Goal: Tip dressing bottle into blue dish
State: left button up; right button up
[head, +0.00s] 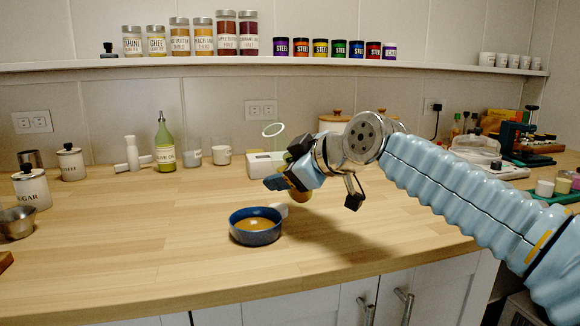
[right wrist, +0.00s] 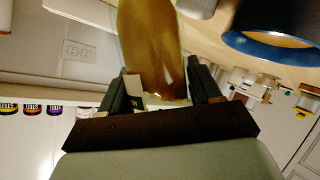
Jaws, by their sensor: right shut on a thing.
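The blue dish (head: 243,237) sits on the wooden counter near its front edge, with an amber-brown liquid inside. Its blue rim (right wrist: 262,46) also shows at the upper right of the right wrist view. My right gripper (right wrist: 162,70) is shut on the dressing bottle (right wrist: 150,38), a clear vessel with amber-brown contents. In the head view the gripper is above and right of the dish and hides most of the bottle; a brown part (head: 299,194) shows below it. A small white piece shows beside the dish's rim; I cannot tell whether it is the bottle's. My left gripper is not in view.
A green oil bottle (head: 165,148), white cups (head: 222,155) and canisters (head: 70,163) stand at the back left. A metal bowl (head: 17,222) is at far left. A white scale (head: 262,165) stands behind my gripper. The counter left of the dish is clear.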

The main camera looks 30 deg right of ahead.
jog(key=shift+r, duration=0.15)
notch_tip(320, 180, up, 4)
jog(key=p, duration=0.3)
dwell(0.3)
